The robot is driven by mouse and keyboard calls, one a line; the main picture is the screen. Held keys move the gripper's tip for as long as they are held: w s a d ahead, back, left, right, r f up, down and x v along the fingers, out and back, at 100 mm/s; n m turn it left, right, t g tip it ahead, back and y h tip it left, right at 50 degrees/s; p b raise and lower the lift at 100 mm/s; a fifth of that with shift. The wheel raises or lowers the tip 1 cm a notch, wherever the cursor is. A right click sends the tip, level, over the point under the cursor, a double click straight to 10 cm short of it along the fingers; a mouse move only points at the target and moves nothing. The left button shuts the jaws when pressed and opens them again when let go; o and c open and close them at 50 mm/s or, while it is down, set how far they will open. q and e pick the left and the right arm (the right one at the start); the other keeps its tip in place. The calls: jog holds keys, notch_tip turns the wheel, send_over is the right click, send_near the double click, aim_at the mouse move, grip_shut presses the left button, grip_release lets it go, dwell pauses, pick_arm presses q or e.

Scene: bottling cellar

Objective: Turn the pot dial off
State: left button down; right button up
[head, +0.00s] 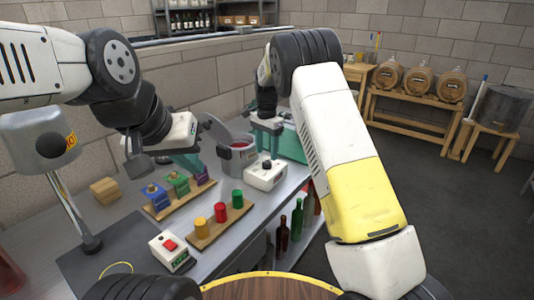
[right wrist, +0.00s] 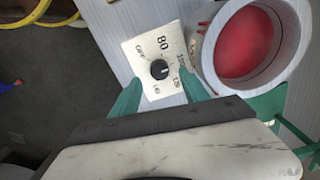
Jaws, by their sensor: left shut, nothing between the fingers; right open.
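The pot (head: 240,158) is grey, holds red contents and has its lid tilted open at the left; its red inside fills the upper right of the right wrist view (right wrist: 245,42). The white dial box (head: 268,179) stands beside it, with a black round knob (right wrist: 159,69) on its marked face. The knob's exact setting is too small to read. My right gripper (right wrist: 158,92) is open, its teal fingers on either side of the knob in that view; contact is not visible. In the head view my left gripper (head: 190,164) is shut and empty, left of the pot.
A board with yellow, red and green pieces (head: 220,212) and a board with coloured blocks (head: 178,190) lie on the bench. A red-button box (head: 170,251) stands at the front, a lamp (head: 75,205) at the left. Bottles (head: 297,217) stand below the bench edge.

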aim_at(267, 162)
jog(key=shift+f, duration=2.1)
grip_shut()
